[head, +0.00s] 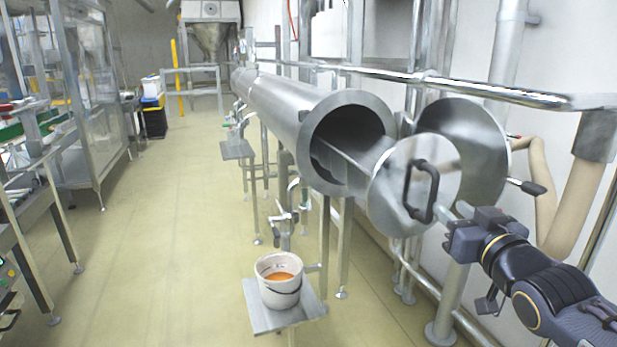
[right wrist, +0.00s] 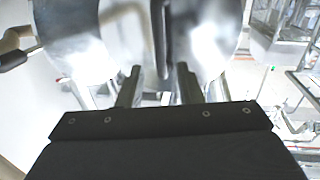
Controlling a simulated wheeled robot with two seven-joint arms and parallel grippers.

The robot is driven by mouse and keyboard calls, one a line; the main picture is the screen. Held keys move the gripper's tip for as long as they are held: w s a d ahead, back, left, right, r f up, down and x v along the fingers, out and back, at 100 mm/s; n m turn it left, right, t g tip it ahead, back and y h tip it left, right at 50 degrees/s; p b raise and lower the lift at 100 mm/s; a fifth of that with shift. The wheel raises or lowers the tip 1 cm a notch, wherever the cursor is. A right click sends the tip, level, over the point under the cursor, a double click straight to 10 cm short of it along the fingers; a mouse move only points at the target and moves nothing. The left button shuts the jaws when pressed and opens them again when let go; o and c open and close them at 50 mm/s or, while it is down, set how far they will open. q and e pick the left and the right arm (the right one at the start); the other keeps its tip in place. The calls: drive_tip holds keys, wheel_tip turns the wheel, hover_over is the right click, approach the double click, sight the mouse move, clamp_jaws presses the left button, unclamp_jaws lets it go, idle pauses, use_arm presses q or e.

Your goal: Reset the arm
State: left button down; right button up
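My right gripper (head: 450,212) is at the right of the head view, beside the black handle (head: 421,191) of a round steel disc (head: 385,195). In the right wrist view its two fingers (right wrist: 158,85) stand apart with a gap between them. The dark handle (right wrist: 160,40) shows beyond the gap, and nothing is held between the fingertips. The disc sits on a bar reaching into the open end of a long steel tube (head: 305,125). My left gripper is in neither view.
A round steel door (head: 485,150) hangs open behind the disc. A white bucket (head: 279,292) with orange contents stands on a small shelf (head: 258,312) below the tube. A horizontal pipe (head: 480,90) runs above my right arm. The floor at the left middle is clear.

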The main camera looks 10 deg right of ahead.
drive_tip(key=s+a+f+g+y, duration=0.3)
drive_tip(key=s+a+f+g, duration=0.3)
drive_tip(key=s+a+f, duration=0.45)
drive_tip(key=s+a+f+g+y, duration=0.3)
drive_tip(key=s+a+f+g, duration=0.3)
drive_tip(key=f, duration=0.7)
wheel_tip(320, 180, up, 11)
drive_tip(key=s+p, duration=0.2)
drive_tip(key=p, duration=1)
drive_tip(key=shift+a+r, duration=0.15)
drive_tip(key=shift+r, duration=0.05)
drive_tip(key=shift+s, duration=0.1)
